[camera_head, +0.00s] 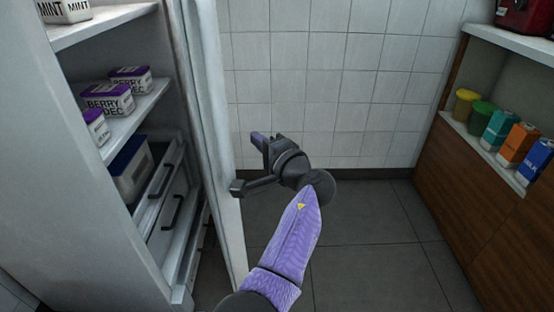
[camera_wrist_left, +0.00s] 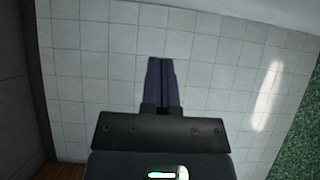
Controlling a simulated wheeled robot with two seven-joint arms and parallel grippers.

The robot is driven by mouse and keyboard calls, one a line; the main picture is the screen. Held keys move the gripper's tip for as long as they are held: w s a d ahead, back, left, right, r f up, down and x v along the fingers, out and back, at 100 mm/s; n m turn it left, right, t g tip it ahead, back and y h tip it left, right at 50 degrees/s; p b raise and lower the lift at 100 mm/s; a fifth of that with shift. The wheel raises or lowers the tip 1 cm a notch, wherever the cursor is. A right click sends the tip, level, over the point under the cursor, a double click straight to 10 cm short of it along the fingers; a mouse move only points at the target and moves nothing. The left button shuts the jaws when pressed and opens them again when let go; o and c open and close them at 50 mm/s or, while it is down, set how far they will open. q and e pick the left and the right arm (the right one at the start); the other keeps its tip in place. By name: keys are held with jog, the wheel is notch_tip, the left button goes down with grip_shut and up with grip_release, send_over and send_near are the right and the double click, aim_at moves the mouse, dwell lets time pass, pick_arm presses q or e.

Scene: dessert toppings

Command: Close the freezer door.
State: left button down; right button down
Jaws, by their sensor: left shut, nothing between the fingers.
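The freezer (camera_head: 70,190) stands on the left of the head view with its inside showing. Its pale door (camera_head: 212,120) stands open, seen nearly edge-on, to the right of the shelves. My left gripper (camera_head: 259,140) is just right of the door in the head view, with its purple fingers shut and empty. In the left wrist view the two fingers (camera_wrist_left: 163,75) are together, with only tiled wall beyond them. I cannot tell whether any part of my left arm touches the door. My right gripper is not in view.
Inside the freezer are berry tubs (camera_head: 108,98), mint tubs (camera_head: 66,10) and drawers with dark handles (camera_head: 172,210). A wooden counter (camera_head: 470,215) at the right holds cartons (camera_head: 519,143) and cups (camera_head: 465,104). The grey floor (camera_head: 375,240) between is clear.

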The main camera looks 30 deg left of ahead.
pick_arm(q)
jog(key=s+a, duration=0.2)
jog(key=s, duration=0.1)
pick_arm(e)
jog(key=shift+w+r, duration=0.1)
